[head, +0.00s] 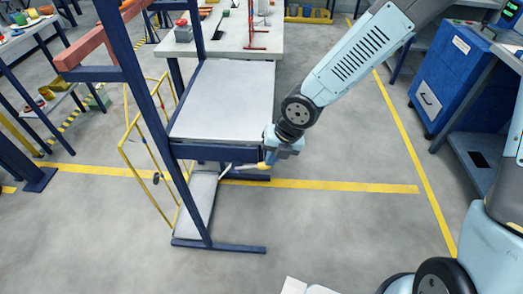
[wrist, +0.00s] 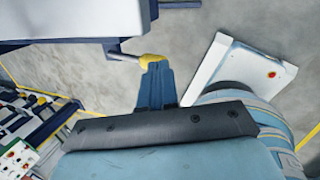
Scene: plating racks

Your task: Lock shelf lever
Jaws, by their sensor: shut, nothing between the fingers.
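The shelf lever is a thin grey rod with a yellow knob (head: 264,165), low at the front right of the rack's shelf. In the wrist view the yellow knob (wrist: 152,58) sits right at my fingertips, with the lever rod (wrist: 122,55) running left toward the rack. My gripper (head: 271,155) is beside the shelf's front right corner. In the wrist view my gripper (wrist: 157,72) has its fingers together, at or touching the knob, with nothing seen between them. The shelf (head: 225,100) is a grey panel in a dark blue frame.
The rack's blue upright (head: 135,80) stands left of the shelf, with a yellow rail frame (head: 150,150) behind it. A white table (head: 240,35) stands at the back. A blue cabinet (head: 455,75) is at the right. The floor right of the rack is clear.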

